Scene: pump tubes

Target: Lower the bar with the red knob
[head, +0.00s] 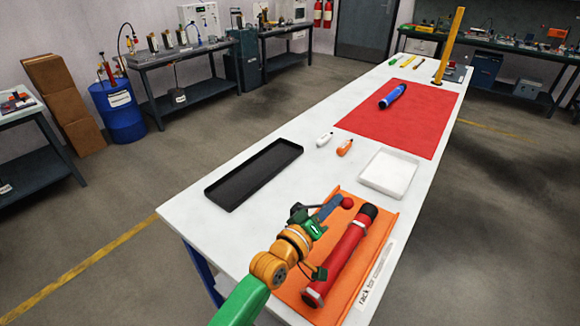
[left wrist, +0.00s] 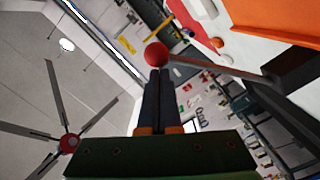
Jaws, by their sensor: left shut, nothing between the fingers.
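The red knob (head: 347,202) shows beside the red pump tube (head: 337,262), which lies in the orange rack (head: 376,262). In the left wrist view the red knob (left wrist: 156,54) sits on the end of a thin bar (left wrist: 215,69), which runs right to a dark block (left wrist: 288,72). In the head view my arm and gripper partly hide the bar. My left gripper (head: 338,201) is shut and empty, its tips right by the knob. In the left wrist view the closed fingertips (left wrist: 158,74) appear directly below the knob; contact cannot be told.
A black tray (head: 207,191) and a white tray (head: 364,178) stand behind the rack. A white bottle (head: 324,139) and an orange bottle (head: 345,148) stand nearby. A blue tube (head: 392,95) lies on the red mat (head: 430,125).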

